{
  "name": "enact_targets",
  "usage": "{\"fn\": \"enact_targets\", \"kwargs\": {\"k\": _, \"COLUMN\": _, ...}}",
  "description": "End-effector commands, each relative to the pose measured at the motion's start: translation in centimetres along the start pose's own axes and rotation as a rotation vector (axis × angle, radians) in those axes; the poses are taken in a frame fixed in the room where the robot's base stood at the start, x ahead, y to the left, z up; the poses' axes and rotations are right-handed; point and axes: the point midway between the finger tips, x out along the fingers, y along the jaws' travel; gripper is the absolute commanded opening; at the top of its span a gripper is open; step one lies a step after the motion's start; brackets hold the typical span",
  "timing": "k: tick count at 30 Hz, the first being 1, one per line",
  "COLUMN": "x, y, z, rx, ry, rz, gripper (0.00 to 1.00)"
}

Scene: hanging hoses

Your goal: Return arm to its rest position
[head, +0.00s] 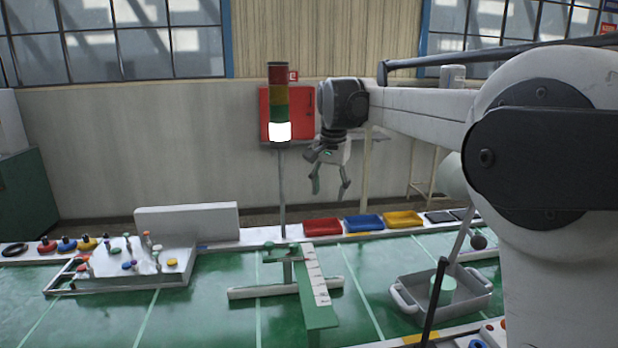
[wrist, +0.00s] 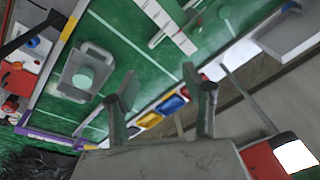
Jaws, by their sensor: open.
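My gripper (head: 330,187) hangs from the end of my arm, high above the back edge of the green table (head: 215,310). Its two fingers point down and stand apart with nothing between them. In the wrist view my gripper (wrist: 163,95) also shows with spread, empty fingers, and the table lies well beyond them. My arm reaches in from the right of the head view.
A signal tower (head: 279,105) with its white bottom segment lit stands left of my gripper. Red (head: 323,227), blue (head: 364,223) and yellow (head: 403,219) trays line the back edge. A grey basin (head: 470,302) sits right, a white board (head: 135,262) left. Air around the gripper is clear.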

Motion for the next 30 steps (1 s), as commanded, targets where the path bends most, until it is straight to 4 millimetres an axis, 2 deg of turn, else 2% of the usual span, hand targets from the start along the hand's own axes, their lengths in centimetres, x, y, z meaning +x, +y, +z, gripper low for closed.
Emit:
{"fn": "enact_targets", "kwargs": {"k": 1, "x": -0.8, "y": 1.2, "z": 0.8, "rx": -0.011, "ry": 0.012, "rz": -0.007, "gripper": 0.45}}
{"fn": "enact_targets", "kwargs": {"k": 6, "x": -2.9, "y": 5.0, "z": 3.2, "rx": -0.061, "ry": 0.055, "rz": -0.029, "gripper": 0.45}}
{"fn": "enact_targets", "kwargs": {"k": 15, "x": -4.9, "y": 11.7, "z": 8.7, "rx": -0.150, "ry": 0.136, "rz": -0.059, "gripper": 0.45}}
{"fn": "enact_targets", "kwargs": {"k": 23, "x": -5.0, "y": 17.4, "z": 14.2, "rx": -0.225, "ry": 0.211, "rz": -0.074, "gripper": 0.45}}
{"fn": "enact_targets", "kwargs": {"k": 30, "x": -3.5, "y": 22.4, "z": 19.6, "rx": -0.296, "ry": 0.283, "rz": -0.079, "gripper": 0.45}}
